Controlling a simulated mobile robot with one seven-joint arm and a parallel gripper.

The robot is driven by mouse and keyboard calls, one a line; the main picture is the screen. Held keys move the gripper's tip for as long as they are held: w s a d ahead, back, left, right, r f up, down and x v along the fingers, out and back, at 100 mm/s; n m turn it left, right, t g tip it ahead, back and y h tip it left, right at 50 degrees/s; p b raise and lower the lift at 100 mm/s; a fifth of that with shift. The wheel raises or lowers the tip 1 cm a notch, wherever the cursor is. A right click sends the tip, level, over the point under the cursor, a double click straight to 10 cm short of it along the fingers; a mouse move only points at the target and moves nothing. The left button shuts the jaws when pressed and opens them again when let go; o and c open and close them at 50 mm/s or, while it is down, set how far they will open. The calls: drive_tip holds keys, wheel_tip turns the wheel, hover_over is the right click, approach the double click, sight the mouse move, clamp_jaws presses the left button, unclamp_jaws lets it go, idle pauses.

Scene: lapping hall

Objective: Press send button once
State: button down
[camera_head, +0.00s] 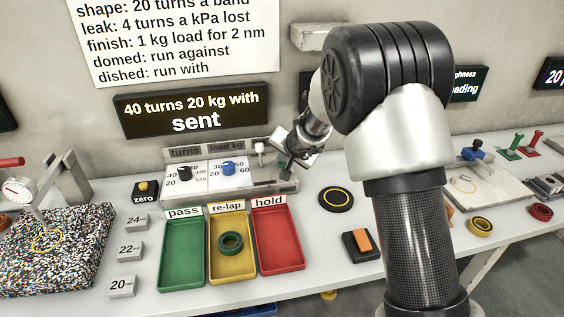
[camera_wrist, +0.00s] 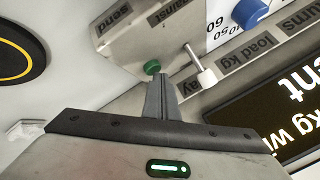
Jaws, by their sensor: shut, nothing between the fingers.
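The control panel (camera_head: 245,180) stands at the back of the bench, with dials for turns and load kg. In the wrist view, a "send" label (camera_wrist: 112,24) is on the panel (camera_wrist: 135,48), and a small green button (camera_wrist: 152,66) shows near the panel's edge. My gripper (camera_wrist: 161,77) is shut and empty, with its tips beside the green button in the picture. I cannot tell whether they touch it. In the head view my gripper (camera_head: 287,162) is at the panel's right end, and the button is hidden there. The display (camera_head: 197,109) reads "40 turns 20 kg with sent".
A white-tipped toggle lever (camera_wrist: 206,76) stands close to my gripper. Green, yellow and red trays (camera_head: 272,268) lie in front of the panel; the yellow one holds a green ring (camera_head: 231,243). A black round pad (camera_head: 336,199) and an orange-topped block (camera_head: 361,243) lie to the right.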

drive_tip(key=shift+r+p, duration=0.35)
drive_tip(key=shift+r, duration=0.35)
drive_tip(key=shift+r+p, duration=2.15)
drive_tip(key=shift+r, duration=0.35)
wheel_tip(320, 180, up, 8)
drive_tip(key=r+n+y, duration=0.1)
hover_over(283, 165)
drive_tip(key=s+d, duration=0.1)
drive_tip(key=s, duration=0.3)
drive_tip(key=s+d+r+n+g+y, duration=0.1)
drive_tip(key=s+d+r+n, duration=0.2)
drive_tip(key=s+r, duration=0.7)
drive_tip(key=s+d+f+g+h, duration=0.1)
drive_tip(key=s+d+h, duration=0.1)
drive_tip(key=s+d, duration=0.5)
drive_tip(key=s+d+f+h, duration=0.15)
drive_tip(key=s+d, duration=0.25)
drive_tip(key=s, duration=0.7)
drive_tip(key=s+d+f+g+h, duration=0.1)
drive_tip(key=s+d+h, duration=0.1)
drive_tip(key=s+d, duration=0.5)
wheel_tip(283, 165, up, 14)
drive_tip(key=s+a+p, duration=0.2)
drive_tip(key=p, duration=1.2)
drive_tip(key=shift+a+n, duration=0.25)
drive_tip(key=shift+n, duration=0.05)
